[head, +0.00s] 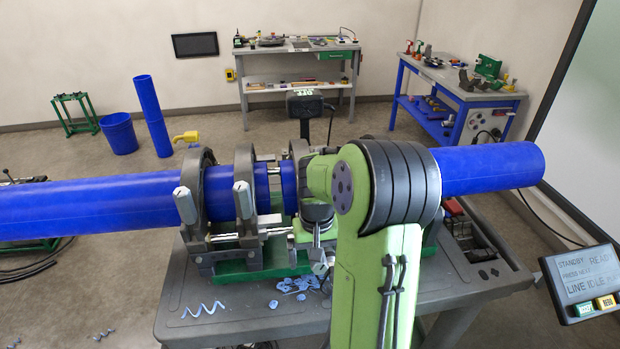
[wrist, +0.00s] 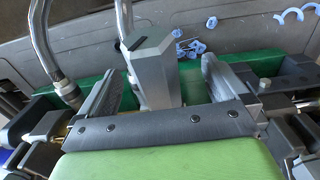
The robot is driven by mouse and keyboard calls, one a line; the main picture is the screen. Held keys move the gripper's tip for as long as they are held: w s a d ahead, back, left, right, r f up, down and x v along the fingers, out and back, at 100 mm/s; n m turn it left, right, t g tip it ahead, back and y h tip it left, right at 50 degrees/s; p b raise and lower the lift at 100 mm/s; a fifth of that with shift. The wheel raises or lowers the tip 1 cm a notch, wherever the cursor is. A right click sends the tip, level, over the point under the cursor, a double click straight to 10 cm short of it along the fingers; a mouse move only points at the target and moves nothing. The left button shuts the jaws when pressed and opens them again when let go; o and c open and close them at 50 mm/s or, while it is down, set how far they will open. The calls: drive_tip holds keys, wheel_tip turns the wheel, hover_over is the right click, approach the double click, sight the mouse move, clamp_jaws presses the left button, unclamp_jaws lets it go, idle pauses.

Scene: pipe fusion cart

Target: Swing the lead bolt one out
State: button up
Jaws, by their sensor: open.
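In the wrist view, my gripper (wrist: 163,72) is open, with one ridged finger on each side of a grey faceted bolt handle (wrist: 153,73). The handle stands between the fingers; a gap shows on its right, and contact on its left is unclear. In the head view, my gripper is mostly hidden behind my arm, low at the front of the clamp machine. Two other grey bolt handles stand upright at the clamp rings, one at the left (head: 185,205) and one beside it (head: 243,200). I cannot tell by label which handle is lead bolt one.
A long blue pipe (head: 90,208) runs through the clamp rings (head: 200,168), with another blue length (head: 490,168) at right. The grey cart top (head: 240,322) bears blue shavings (head: 205,309). A control panel (head: 580,280) stands at right. Curved metal tubes (wrist: 42,45) lie left of my fingers.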

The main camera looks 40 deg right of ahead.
wheel_tip(320, 180, up, 9)
drive_tip(key=p, duration=0.8)
drive_tip(key=shift+r, duration=0.15)
